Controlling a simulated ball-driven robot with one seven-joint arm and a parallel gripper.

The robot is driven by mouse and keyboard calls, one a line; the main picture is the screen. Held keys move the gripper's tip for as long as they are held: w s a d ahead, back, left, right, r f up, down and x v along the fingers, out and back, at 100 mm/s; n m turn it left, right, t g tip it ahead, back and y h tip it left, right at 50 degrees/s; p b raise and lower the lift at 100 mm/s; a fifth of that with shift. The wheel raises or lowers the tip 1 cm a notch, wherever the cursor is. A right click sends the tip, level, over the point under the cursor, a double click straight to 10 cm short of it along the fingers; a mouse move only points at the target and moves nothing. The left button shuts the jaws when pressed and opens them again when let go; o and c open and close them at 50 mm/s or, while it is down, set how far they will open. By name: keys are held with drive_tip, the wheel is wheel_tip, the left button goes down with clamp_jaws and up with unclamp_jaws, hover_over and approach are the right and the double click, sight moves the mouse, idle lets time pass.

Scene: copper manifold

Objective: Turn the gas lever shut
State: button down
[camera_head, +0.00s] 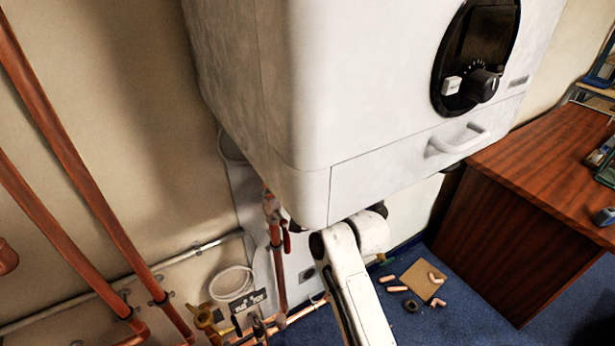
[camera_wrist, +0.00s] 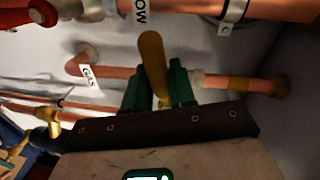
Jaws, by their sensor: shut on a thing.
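The gas lever (camera_wrist: 153,55) is a dull yellow handle in the middle of the wrist view. It stands up in the picture across a copper pipe (camera_wrist: 205,88). A white tag reading GAS (camera_wrist: 88,77) sits on the pipe to its left. My gripper (camera_wrist: 157,76) has one green finger on each side of the lever and is shut on it. The lever's pivot is hidden behind the fingers and the dark gripper plate. In the head view the white boiler and my arm hide the gripper and this lever.
A white boiler (camera_head: 300,120) hangs over the work area. A larger copper pipe (camera_wrist: 185,8) and a red handle (camera_wrist: 42,12) lie close above the lever. A brass fitting (camera_wrist: 50,130) is at left. Loose copper pieces (camera_head: 397,289) lie on the blue floor near a wooden desk (camera_head: 510,220).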

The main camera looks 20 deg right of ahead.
drive_tip(key=shift+r+m+y+p, duration=0.3)
drive_tip(key=shift+r+m+p, duration=0.15)
drive_tip(key=shift+m+p, duration=0.5)
drive_tip(key=shift+m, duration=0.25)
drive_tip(key=c, duration=1.1)
unclamp_jaws()
drive_tip(key=shift+s+d, duration=0.1)
drive_tip(key=shift+s, duration=0.15)
drive_tip(key=v, duration=1)
drive_tip(key=shift+s+d+r+b, duration=0.1)
drive_tip(key=shift+d+r+b, duration=0.05)
drive_tip(key=shift+b, duration=0.15)
